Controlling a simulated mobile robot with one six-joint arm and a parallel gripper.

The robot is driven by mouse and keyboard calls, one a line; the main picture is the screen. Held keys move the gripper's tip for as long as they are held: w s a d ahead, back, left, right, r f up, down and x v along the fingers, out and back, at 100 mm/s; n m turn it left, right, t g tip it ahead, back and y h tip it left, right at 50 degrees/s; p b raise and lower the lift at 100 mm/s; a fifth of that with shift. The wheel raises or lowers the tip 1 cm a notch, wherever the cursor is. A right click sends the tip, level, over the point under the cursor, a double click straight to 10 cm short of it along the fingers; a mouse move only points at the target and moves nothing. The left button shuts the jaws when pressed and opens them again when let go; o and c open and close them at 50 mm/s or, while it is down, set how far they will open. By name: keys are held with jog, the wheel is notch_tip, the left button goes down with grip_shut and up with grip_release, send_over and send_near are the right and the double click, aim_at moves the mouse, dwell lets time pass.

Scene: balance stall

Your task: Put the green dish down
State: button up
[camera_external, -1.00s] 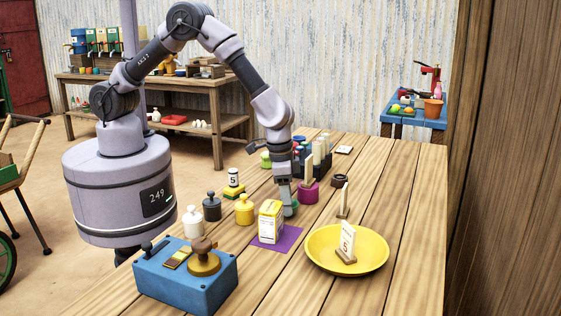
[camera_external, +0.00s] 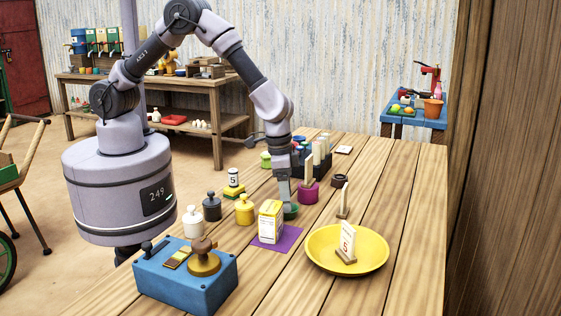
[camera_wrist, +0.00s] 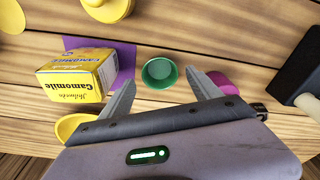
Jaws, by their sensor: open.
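The green dish (camera_external: 292,212) stands upright on the wooden table, beside the yellow camomile box. In the wrist view the dish (camera_wrist: 159,73) is round and empty, and lies between the lines of my two fingers, just past their tips. My gripper (camera_external: 285,204) is open and points down at the dish, partly covering it in the outside view. In the wrist view my gripper (camera_wrist: 160,82) shows its fingers spread, with a gap to the dish on both sides.
The camomile box (camera_external: 270,221) stands on a purple mat (camera_external: 290,238) close to the left. A magenta pot (camera_external: 308,193) stands close behind to the right. A yellow plate (camera_external: 375,254) is in front right. Yellow, dark and white weights stand to the left. Bare planks lie right of the dish.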

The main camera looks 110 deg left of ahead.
jog(key=s+d+r+m+t+p, duration=0.15)
jog(key=s+r, duration=0.35)
jog(key=r, duration=0.7)
jog(key=s+d+r+m+t+p, duration=0.15)
jog(key=s+r, duration=0.35)
jog(key=r, duration=0.8)
jog(key=s+r+m, duration=0.2)
jog(key=s+m, duration=0.1)
jog(key=s, duration=0.6)
jog(key=s+r+m+t+y, duration=0.1)
jog(key=s+r+m, duration=0.1)
jog(key=s, duration=0.7)
jog(key=shift+s+d+r+m+t+b, duration=0.3)
jog(key=shift+s+d+r+m+b, duration=0.1)
jog(key=shift+r, duration=0.35)
